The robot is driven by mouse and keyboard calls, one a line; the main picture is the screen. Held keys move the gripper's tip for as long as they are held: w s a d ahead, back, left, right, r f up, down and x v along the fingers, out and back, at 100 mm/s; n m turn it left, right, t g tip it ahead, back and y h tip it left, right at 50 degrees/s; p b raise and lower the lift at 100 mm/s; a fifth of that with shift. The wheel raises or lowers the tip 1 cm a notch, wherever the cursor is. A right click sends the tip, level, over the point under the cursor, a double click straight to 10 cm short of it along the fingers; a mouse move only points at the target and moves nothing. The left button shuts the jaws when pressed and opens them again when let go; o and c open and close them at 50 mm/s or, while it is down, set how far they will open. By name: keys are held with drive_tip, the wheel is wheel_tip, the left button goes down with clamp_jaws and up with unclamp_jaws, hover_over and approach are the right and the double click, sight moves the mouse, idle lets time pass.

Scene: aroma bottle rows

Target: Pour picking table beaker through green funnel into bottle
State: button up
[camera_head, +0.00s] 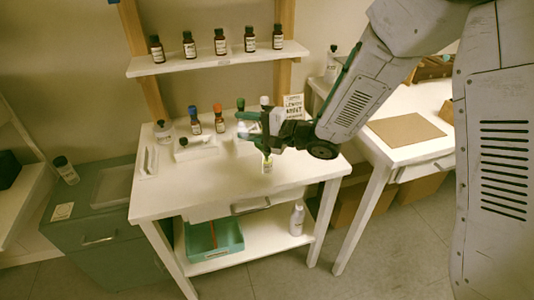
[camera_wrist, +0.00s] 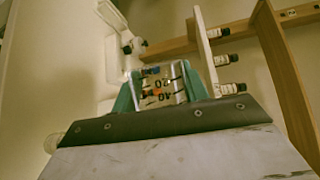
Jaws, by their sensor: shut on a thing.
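My gripper (camera_head: 258,127) is above the front middle of the white table, with teal fingers. In the wrist view, my gripper (camera_wrist: 160,90) is shut on a clear glass beaker (camera_wrist: 163,84) with dark 20 and 40 marks. In the head view the fingers mostly hide the beaker. Just below the gripper, a small bottle (camera_head: 267,167) stands on the table, with a dark green funnel (camera_head: 266,153) at its mouth, partly covered by the gripper. The wrist view is rolled sideways, with the shelf running upright in it. I cannot tell the beaker's exact tilt or its contents.
Bottles with blue (camera_head: 194,121), orange (camera_head: 219,119) and green (camera_head: 240,105) caps stand behind on the table. A shelf (camera_head: 190,64) holds several dark bottles. The table's front left is clear.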

idle(0.3)
drive_tip(key=shift+s+a+f+n+h, duration=0.15)
drive_tip(key=shift+f+n+h, duration=0.2)
drive_tip(key=shift+n, duration=0.2)
drive_tip(key=shift+s+a+f+n+h, duration=0.1)
drive_tip(key=shift+f+n+h, duration=0.2)
drive_tip(key=shift+n, duration=0.25)
drive_tip(key=shift+s+a+f+n+h, duration=0.15)
drive_tip(key=shift+f+n+h, duration=0.25)
drive_tip(key=shift+n, duration=0.4)
drive_tip(key=n+h, duration=0.1)
drive_tip(key=f+n+t, duration=0.1)
drive_tip(key=shift+s+a+f+n+h, duration=0.1)
drive_tip(key=shift+f+n+h, duration=0.05)
drive_tip(key=shift+n+h, duration=0.2)
drive_tip(key=shift+s+a+f+n+t+h, duration=0.25)
drive_tip(key=shift+f+n+h, duration=0.15)
drive_tip(key=shift+f+n, duration=0.3)
drive_tip(key=shift+s+a+f+n+t+h, duration=0.2)
drive_tip(key=shift+a+f+n+t+h, duration=0.15)
drive_tip(key=shift+f+n, duration=0.3)
drive_tip(key=shift+s+a+f+n+t+h, duration=0.2)
drive_tip(key=shift+f+n+h, duration=0.3)
drive_tip(key=shift+f, duration=0.35)
